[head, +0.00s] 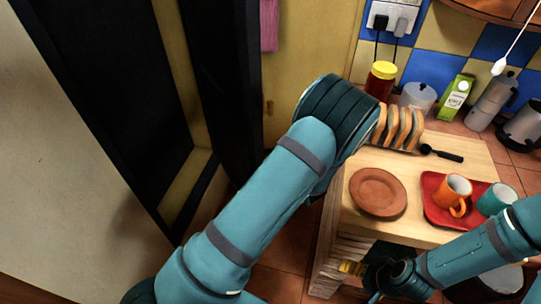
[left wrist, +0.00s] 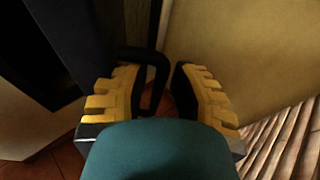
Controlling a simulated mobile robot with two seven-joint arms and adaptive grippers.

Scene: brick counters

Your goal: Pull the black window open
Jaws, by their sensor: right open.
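The black window shows at the left in the head view, with a dark frame (head: 75,85) and a black leaf (head: 225,85) standing out at an angle from it. In the left wrist view a black looped handle (left wrist: 160,72) stands out from the dark leaf (left wrist: 55,45). My left gripper (left wrist: 160,90) is open, its yellow fingers on either side of the handle; the handle is closer to the left finger, and contact is unclear. In the head view my left arm hides that gripper. My right gripper (head: 352,268) is open and empty beside the counter's front.
The wooden counter (head: 470,160) at the right holds a brown plate (head: 378,192), a red tray (head: 432,190) with two mugs, and a toast rack (head: 398,128). A pink cloth (head: 269,25) hangs on the yellow wall. Tiled floor shows between window and counter.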

